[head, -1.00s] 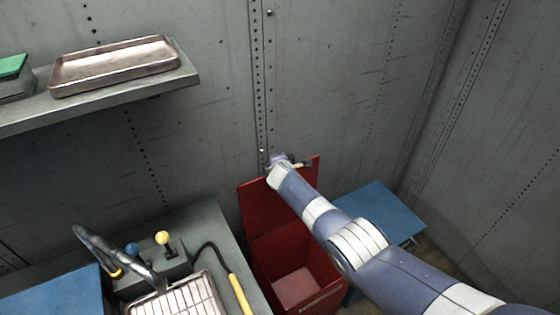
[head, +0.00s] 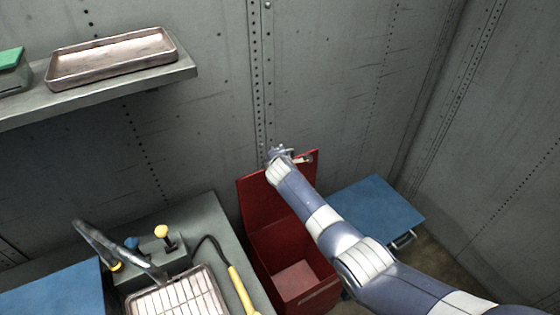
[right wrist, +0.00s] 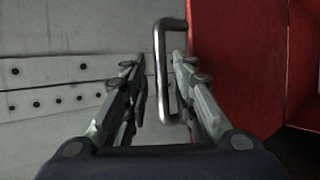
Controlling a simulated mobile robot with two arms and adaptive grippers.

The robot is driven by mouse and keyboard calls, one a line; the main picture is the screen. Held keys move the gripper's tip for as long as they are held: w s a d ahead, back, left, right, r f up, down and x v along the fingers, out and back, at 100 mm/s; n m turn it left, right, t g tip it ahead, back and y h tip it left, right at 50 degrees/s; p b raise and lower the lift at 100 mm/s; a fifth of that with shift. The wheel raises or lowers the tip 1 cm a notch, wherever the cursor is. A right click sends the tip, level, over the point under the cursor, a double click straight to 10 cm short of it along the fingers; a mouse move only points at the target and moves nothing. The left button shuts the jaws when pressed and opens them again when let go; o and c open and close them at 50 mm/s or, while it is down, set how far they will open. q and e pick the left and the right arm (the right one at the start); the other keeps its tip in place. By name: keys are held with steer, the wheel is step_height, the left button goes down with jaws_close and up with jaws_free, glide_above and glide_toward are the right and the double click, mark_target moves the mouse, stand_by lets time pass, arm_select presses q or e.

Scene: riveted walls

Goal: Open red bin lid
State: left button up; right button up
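The red bin (head: 296,262) stands on the floor between the bench and the wall, its inside visible from above. Its red lid (head: 262,205) stands raised, roughly upright at the back. My right gripper (head: 298,157) is at the lid's top edge, partly hidden behind my wrist in the head view. In the right wrist view the gripper (right wrist: 160,80) is open, with the metal lid handle's (right wrist: 161,75) outer bar between its fingers. The right finger is close to the handle, and contact is unclear. The lid (right wrist: 235,60) fills the right side there. My left gripper is not in view.
A grey bench (head: 208,225) with a wire-rack tray (head: 180,297) and a yellow-handled tool (head: 240,290) is left of the bin. A blue-topped surface (head: 375,208) is right of it. A shelf (head: 110,92) holds a metal tray (head: 112,58).

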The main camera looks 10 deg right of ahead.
steer(key=v, duration=0.9)
steer(key=shift+s, duration=0.15)
stand_by(0.5)
steer(key=s+d+f+m+g+b, duration=0.1)
steer(key=s+d+f+m+g, duration=0.1)
steer(key=s+f, duration=0.75)
steer(key=s+d+f+m+g+y+b, duration=0.1)
steer(key=s+f+m+g, duration=0.3)
steer(key=f, duration=1)
steer(key=s+d+f+m, duration=0.1)
steer(key=s+d+f, duration=0.1)
steer(key=s+f, duration=0.8)
steer(key=s+d+f+m+g, duration=0.1)
steer(key=s+f, duration=0.5)
steer(key=s, duration=0.7)
steer(key=s+d+f+m+g+b, duration=0.1)
steer(key=s+d+f+m, duration=0.3)
steer(key=s, duration=0.9)
steer(key=s+d+f+m+g+b, duration=0.1)
steer(key=s+f+m, duration=0.4)
steer(key=s+f, duration=0.5)
steer(key=s+d+g, duration=0.1)
steer(key=s, duration=0.1)
steer(key=shift+s+d+f+g, duration=0.15)
steer(key=shift+s+d+g, duration=0.15)
steer(key=shift+s+d, duration=0.1)
steer(key=shift+a, duration=0.1)
